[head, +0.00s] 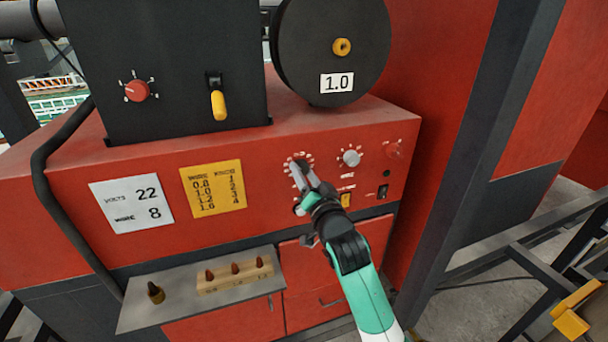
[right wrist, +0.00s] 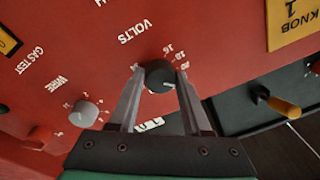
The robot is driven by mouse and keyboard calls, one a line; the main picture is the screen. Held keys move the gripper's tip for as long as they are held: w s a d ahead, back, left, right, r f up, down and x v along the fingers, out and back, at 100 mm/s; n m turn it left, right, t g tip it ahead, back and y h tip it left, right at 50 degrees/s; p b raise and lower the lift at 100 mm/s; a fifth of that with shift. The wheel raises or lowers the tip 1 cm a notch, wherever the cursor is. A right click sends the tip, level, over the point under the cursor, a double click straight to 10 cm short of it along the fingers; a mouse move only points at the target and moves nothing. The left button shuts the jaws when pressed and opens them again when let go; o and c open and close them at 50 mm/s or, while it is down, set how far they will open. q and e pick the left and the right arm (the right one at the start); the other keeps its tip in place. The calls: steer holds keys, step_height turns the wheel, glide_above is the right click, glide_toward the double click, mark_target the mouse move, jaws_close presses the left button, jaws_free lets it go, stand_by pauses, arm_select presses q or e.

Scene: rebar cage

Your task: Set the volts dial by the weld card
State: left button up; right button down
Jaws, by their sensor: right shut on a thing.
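The black volts dial (right wrist: 160,76) is on the red welder front, with VOLTS lettering beside it in the right wrist view. In the head view the dial (head: 300,159) is partly hidden by my right gripper (head: 304,173). My right gripper (right wrist: 160,82) has one finger on each side of the dial and is shut on it. The dial's pointer is too small to read surely. The white weld card (head: 131,203) reads volts 22, wire 8. My left gripper is not in view.
A grey wire knob (head: 351,158) and a red knob (head: 393,150) lie right of the dial. A yellow wire-knob chart (head: 213,188) is left of it. A shelf (head: 145,318) with several tips juts out below. A spool (head: 330,45) marked 1.0 stands above.

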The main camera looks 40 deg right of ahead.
steer(key=shift+c, duration=1.8)
jaws_free()
steer(key=v, duration=1.1)
steer(key=shift+s+a, duration=0.2)
steer(key=shift+s, duration=0.15)
